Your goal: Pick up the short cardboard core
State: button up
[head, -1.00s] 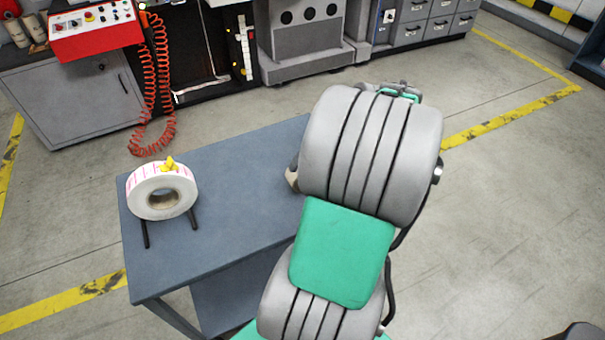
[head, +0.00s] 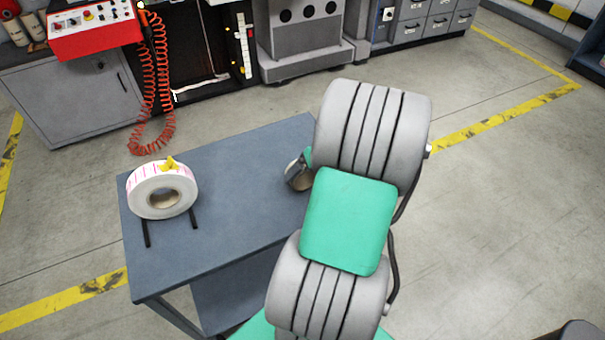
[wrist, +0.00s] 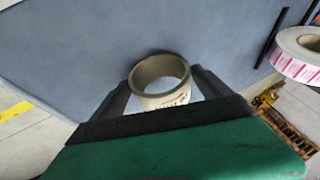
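The short cardboard core (wrist: 160,80) is a tan ring with dark print on its outside. In the wrist view it stands on the blue-grey table between the two dark fingers of my gripper (wrist: 160,77). The fingers are spread wide, one on each side of it, with a thin gap visible on the right; contact on the left is hard to judge. In the head view the core (head: 302,182) shows at the table's right side, partly hidden by my gripper (head: 298,168) and arm.
The table's middle is clear. A red control box (head: 95,30) and coiled red hose (head: 160,90) stand behind.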

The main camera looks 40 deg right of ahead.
jog(key=c, duration=1.1)
jog(key=shift+o, duration=0.2)
jog(key=shift+r, duration=0.6)
jog(key=s+a+r, duration=0.8)
jog(key=s+r, duration=0.3)
jog(key=shift+a+r+b, duration=0.35)
jog(key=shift+a+r, duration=0.05)
